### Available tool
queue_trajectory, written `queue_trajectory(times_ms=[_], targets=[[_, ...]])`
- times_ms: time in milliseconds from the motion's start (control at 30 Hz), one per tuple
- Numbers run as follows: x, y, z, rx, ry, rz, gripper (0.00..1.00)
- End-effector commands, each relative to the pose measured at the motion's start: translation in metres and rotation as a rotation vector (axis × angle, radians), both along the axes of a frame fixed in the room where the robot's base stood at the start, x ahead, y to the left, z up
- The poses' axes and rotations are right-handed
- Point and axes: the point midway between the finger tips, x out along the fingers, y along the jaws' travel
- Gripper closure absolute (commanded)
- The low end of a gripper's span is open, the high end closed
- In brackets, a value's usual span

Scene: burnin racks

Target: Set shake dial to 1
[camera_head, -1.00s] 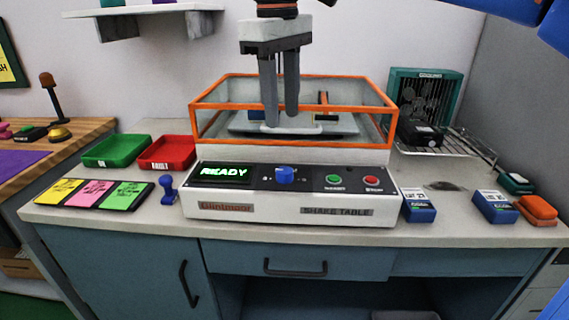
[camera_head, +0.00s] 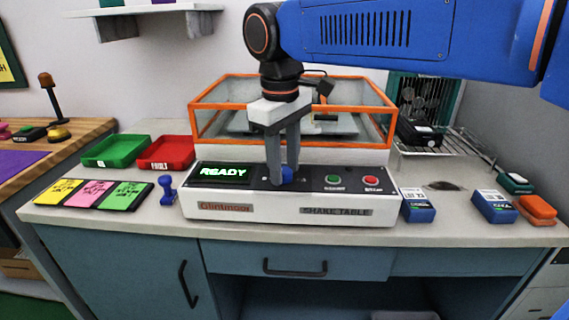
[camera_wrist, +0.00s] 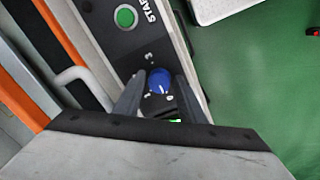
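The blue shake dial (camera_head: 287,174) is on the front panel of the white shake table (camera_head: 240,211), right of the lit READY display (camera_head: 223,172). My gripper (camera_head: 281,182) points down at the dial, and its fingers partly hide it in the head view. In the wrist view the dial (camera_wrist: 160,82) lies between the two fingertips (camera_wrist: 160,80), with a small gap seeming to show on each side. The fingers are apart. Small marks stand around the dial, but its setting is too small to read surely.
A green start button (camera_head: 333,180) and a red button (camera_head: 370,181) are right of the dial. The orange-framed clear enclosure (camera_head: 205,125) rises behind the panel. A blue stamp-like object (camera_head: 167,190) stands left of the machine, and a blue box (camera_head: 418,205) stands right.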

Motion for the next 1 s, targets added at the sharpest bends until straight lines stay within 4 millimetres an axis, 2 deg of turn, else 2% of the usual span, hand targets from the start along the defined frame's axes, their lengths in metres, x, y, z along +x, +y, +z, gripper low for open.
queue_trajectory(times_ms=[167, 233, 300, 333, 667, 1000], targets=[[0.0001, -0.0001, 0.0001, 0.0, 0.0, 0.0, 0.64], [0.0001, -0.0001, 0.0001, 0.0, 0.0, 0.0, 0.76], [0.0001, 0.0, 0.0002, 0.0, 0.0, 0.0, 0.92], [0.0001, 0.0, 0.0002, 0.0, 0.0, 0.0, 0.94], [0.0002, 0.0001, 0.0004, 0.0, 0.0, -0.035, 0.94], [0.0003, 0.0011, 0.0008, 0.001, -0.002, -0.252, 0.94]])
